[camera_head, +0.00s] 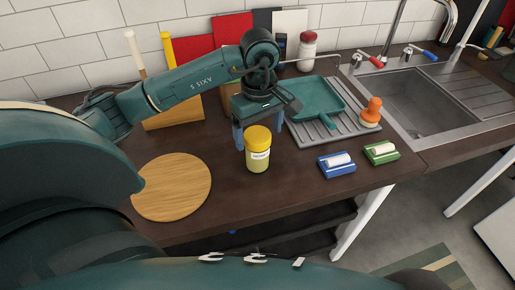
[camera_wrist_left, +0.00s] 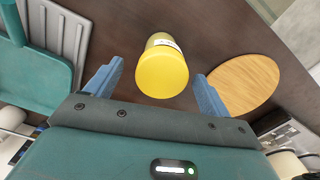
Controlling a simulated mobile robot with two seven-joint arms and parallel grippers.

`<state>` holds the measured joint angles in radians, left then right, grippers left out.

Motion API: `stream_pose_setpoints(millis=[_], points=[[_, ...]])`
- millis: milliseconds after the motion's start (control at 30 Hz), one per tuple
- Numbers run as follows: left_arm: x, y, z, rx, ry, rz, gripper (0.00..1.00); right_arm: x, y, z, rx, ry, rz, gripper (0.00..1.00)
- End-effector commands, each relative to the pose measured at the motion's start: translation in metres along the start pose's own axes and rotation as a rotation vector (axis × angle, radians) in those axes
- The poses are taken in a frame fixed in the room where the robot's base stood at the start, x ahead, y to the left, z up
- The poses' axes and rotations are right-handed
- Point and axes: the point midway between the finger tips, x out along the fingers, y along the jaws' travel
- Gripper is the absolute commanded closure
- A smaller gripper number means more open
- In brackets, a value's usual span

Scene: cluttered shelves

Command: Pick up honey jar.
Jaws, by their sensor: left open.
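The honey jar (camera_head: 257,150) has a yellow lid, a pale yellow body and a white label. It stands upright on the dark brown counter near its front edge. My left gripper (camera_head: 262,128) is just behind the jar in the head view, pointing down with blue fingers. In the left wrist view the jar (camera_wrist_left: 163,68) lies ahead, between the lines of the two spread fingers, with space on both sides. The left gripper (camera_wrist_left: 158,88) is open and empty. Part of the far finger is hidden behind the jar in the head view. My right gripper is not seen.
A round wooden board (camera_head: 172,187) lies left of the jar. A sink (camera_head: 410,98) is further right.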

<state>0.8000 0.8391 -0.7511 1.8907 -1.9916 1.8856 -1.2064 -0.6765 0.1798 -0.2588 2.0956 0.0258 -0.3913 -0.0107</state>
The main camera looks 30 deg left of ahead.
Motion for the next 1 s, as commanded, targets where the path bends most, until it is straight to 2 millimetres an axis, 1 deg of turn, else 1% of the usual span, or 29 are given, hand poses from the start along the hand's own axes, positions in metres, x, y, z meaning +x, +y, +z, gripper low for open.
stream_pose_setpoints(millis=[167,333,433,533,733,767,1000], points=[[0.013,-0.002,0.0,-0.001,-0.002,-0.003,0.18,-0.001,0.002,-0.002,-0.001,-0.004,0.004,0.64],[0.039,-0.005,-0.001,-0.001,-0.003,-0.005,0.18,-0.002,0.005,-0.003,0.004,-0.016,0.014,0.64],[0.051,-0.004,-0.001,0.0,-0.003,-0.002,0.18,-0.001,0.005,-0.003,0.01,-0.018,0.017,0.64],[0.056,-0.003,-0.001,0.0,0.0,0.001,0.18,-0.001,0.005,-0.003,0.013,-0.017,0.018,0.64],[0.057,-0.003,-0.001,0.0,0.0,0.002,0.18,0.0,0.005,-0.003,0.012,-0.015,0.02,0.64],[0.057,-0.003,-0.001,0.0,0.0,0.002,0.2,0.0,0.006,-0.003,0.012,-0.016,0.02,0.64],[0.056,-0.003,-0.001,0.0,0.0,0.001,0.4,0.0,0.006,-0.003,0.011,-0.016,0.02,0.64]])
